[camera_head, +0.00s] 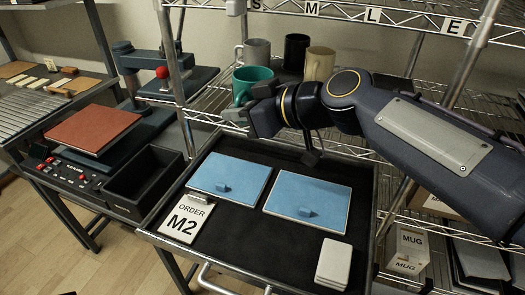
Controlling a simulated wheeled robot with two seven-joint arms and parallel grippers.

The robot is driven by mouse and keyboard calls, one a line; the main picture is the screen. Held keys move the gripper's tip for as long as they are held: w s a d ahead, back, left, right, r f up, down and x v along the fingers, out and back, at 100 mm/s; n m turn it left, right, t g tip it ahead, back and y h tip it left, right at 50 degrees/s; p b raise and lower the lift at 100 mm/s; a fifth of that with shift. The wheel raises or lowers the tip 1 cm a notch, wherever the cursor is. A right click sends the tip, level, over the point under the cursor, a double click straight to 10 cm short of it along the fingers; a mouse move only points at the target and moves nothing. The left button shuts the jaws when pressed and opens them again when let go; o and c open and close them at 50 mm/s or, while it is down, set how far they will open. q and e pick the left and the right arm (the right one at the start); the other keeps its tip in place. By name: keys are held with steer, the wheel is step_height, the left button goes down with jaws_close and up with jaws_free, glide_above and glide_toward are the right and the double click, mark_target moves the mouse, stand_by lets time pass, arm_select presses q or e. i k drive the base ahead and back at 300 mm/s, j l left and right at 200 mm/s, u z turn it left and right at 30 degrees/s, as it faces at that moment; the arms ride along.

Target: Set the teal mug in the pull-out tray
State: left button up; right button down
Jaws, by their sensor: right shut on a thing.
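The teal mug (252,78) is upright at the front left of the wire shelf, its handle toward the left. My right gripper (238,117) is shut on it, at the mug's lower right side. The fingertips are partly hidden, and I cannot tell whether the mug's base still touches the shelf. The pull-out tray (252,238) is open below, with a dark lining. Two blue pads (230,177) (307,200) with small tabs lie in it. My left gripper does not show.
Grey (257,52), black (297,50) and cream (319,64) mugs stand behind the teal one. An "ORDER M2" card (184,218) and a white stack (334,263) lie in the tray. A press (160,75) and an empty black bin (145,178) stand left. The tray's front middle is bare.

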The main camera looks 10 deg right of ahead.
mark_target(261, 254)
steer(key=k+l, duration=0.35)
steer(key=l, duration=0.15)
steer(key=k+l, duration=0.35)
steer(key=l, duration=0.15)
steer(key=k+l, duration=0.35)
steer(key=l, duration=0.15)
